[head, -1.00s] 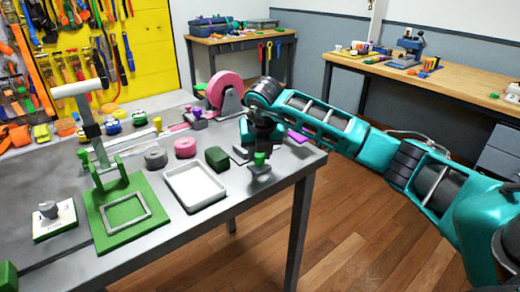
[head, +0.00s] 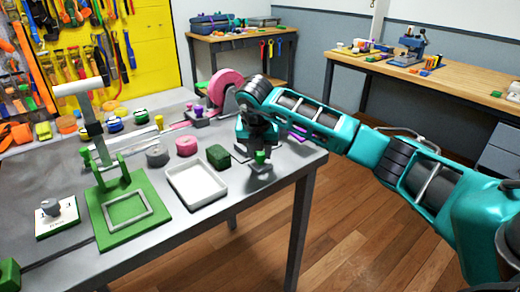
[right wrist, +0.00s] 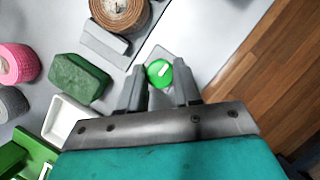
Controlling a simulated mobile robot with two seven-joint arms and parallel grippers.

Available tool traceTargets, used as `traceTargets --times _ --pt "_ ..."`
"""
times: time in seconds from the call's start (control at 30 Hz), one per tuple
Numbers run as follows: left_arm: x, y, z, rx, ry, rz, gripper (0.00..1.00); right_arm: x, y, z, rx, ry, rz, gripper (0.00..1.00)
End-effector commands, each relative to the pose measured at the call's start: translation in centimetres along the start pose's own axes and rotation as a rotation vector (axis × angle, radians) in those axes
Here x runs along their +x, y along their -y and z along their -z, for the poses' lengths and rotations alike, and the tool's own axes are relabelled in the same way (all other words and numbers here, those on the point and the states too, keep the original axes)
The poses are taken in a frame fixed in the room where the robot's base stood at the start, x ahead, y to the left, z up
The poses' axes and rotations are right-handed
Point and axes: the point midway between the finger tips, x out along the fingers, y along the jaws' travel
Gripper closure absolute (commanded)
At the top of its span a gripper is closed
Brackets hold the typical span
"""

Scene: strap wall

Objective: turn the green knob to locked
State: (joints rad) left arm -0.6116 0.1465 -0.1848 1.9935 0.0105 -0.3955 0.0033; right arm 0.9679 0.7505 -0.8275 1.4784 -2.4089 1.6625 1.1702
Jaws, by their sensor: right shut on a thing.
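The green knob (head: 260,157) stands on a small grey plate near the right corner of the grey bench. In the right wrist view the round knob (right wrist: 159,72) carries a short white mark tilted towards the upper right. No locked or unlocked label is readable. My right gripper (head: 259,150) reaches down over the knob from above. In the right wrist view its two fingers (right wrist: 160,80) sit on either side of the knob, shut on it. My left gripper is not in view.
A white tray (head: 198,188), a dark green block (head: 218,156) and a pink roll (head: 187,146) lie left of the knob. A green toggle-clamp fixture (head: 105,225) stands further left. A pink wheel (head: 224,88) stands behind. The bench edge is close on the right.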

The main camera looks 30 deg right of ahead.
Motion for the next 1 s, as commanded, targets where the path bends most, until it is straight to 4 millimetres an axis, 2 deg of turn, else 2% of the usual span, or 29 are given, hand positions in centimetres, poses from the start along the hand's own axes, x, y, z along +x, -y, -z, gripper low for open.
traceTargets --times 0.03,0.07,0.3,0.53,0.67,0.77,1.0 --pt "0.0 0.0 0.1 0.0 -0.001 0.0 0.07 0.0 0.0 -0.1 0.002 0.001 0.0 0.97" --pt "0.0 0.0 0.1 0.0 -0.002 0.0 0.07 0.0 0.0 -0.1 0.002 0.001 0.0 0.64" --pt "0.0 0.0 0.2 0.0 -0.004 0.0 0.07 0.0 0.0 0.0 0.0 0.001 0.0 0.42" --pt "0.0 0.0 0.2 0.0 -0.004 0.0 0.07 -0.1 0.0 0.0 0.0 0.001 -0.001 0.42" --pt "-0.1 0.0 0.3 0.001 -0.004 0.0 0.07 -1.1 0.0 -0.1 -0.001 0.002 -0.003 0.42" --pt "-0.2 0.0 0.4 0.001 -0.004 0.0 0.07 -2.8 -0.1 -0.1 -0.002 0.004 -0.004 0.42" --pt "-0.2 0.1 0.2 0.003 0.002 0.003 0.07 -8.2 -0.1 -0.1 -0.001 0.004 -0.004 0.42"
